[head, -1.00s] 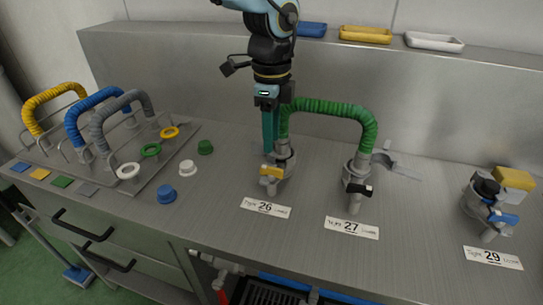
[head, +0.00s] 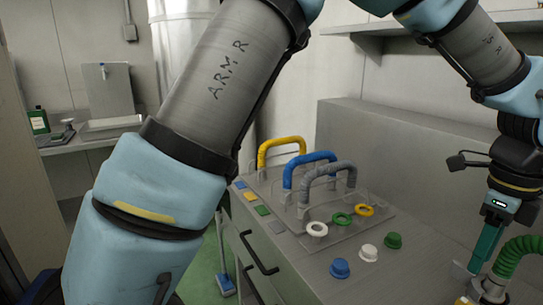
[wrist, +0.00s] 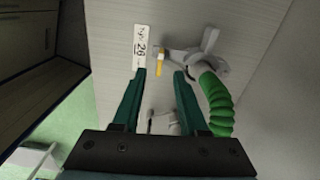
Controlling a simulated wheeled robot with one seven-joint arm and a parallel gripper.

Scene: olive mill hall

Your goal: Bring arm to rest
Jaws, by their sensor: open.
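My gripper (head: 484,262) is at the right edge of the head view, its teal fingers pointing down beside the green hose (head: 518,257). In the wrist view my gripper (wrist: 160,74) is open, its two teal fingers apart with nothing held between them. My upper arm covers much of the head view's left half.
A rack (head: 318,228) with a yellow hose (head: 281,141), a blue hose (head: 309,160) and a grey hose (head: 327,169) stands on the steel bench. Blue (head: 340,268), white (head: 368,253) and green (head: 393,240) caps lie nearby. A shelf (head: 470,27) hangs above. A side table (head: 82,140) stands far left.

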